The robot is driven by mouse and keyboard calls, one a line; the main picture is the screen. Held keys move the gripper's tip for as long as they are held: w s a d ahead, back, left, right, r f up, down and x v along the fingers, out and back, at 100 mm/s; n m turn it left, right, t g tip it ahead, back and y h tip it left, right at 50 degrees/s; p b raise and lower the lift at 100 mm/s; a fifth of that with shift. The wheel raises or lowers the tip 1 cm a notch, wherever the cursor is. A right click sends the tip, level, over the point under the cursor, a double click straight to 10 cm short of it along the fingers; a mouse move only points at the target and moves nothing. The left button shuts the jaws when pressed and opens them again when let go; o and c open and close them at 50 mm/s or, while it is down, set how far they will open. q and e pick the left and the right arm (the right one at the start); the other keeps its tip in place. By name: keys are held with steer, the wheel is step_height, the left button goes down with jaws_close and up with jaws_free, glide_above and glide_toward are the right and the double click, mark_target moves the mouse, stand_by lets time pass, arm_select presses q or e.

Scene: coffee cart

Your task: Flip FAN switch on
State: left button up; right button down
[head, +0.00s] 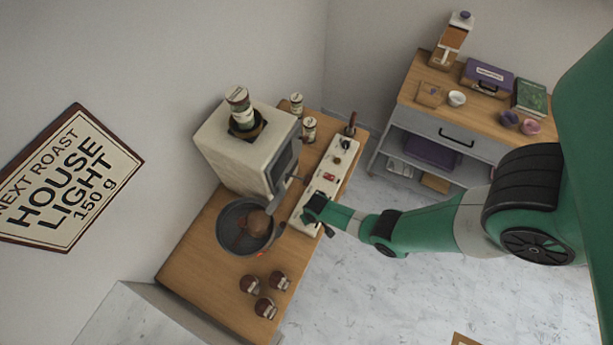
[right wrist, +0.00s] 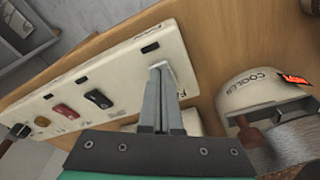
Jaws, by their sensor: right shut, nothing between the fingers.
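The white control panel (head: 322,188) runs along the counter's right edge beside the roaster. It also fills the left of the right wrist view (right wrist: 120,72), with a black rocker switch (right wrist: 98,98) and a red one (right wrist: 65,111). My right gripper (head: 309,209) is at the panel's near end. In the right wrist view its shut, empty fingers (right wrist: 158,70) are over the panel's end, next to a partly covered label that seems to begin with "FA". The FAN switch is hidden behind the fingers, and I cannot tell its position or whether they touch it. My left gripper is not in view.
The round cooler pan (head: 232,240) is left of the gripper; its housing marked COOLER (right wrist: 246,92) is close on the right in the wrist view. The roaster (head: 225,150) stands behind. Several brown jars (head: 265,308) stand at the front.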

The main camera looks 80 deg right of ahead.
steer(key=shift+f, duration=0.1)
step_height(320, 180, up, 7)
steer(key=p, duration=0.6)
steer(key=shift+p, duration=0.4)
